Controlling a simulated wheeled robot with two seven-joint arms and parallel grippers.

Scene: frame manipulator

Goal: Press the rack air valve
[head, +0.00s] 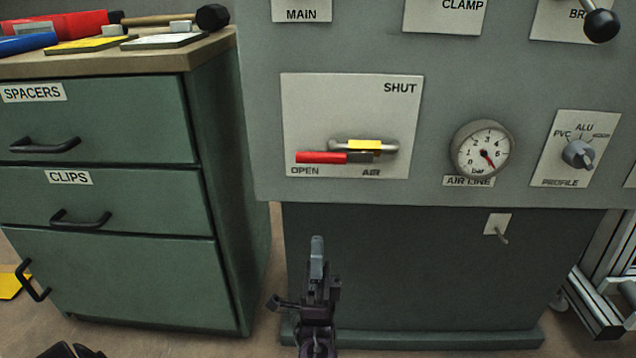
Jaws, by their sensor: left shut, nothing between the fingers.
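The air valve (362,146) sits on a white plate (300,110) marked SHUT at upper right, OPEN at lower left and AIR below. Its red lever handle (321,157) lies horizontal, pointing left just above the OPEN label. A yellow piece shows on the pale metal behind the lever's dark end. My left gripper (317,258) is below the panel's lower edge, pointing up. It is shut and empty, apart from the valve and lower in the picture. My right gripper is not in view.
A round air line gauge (482,149) and a profile knob (579,154) are right of the valve. A black ball lever (600,25) sticks out at upper right. Green drawers (110,200) with handles stand left, tools on top. A small toggle (502,235) is below the panel.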

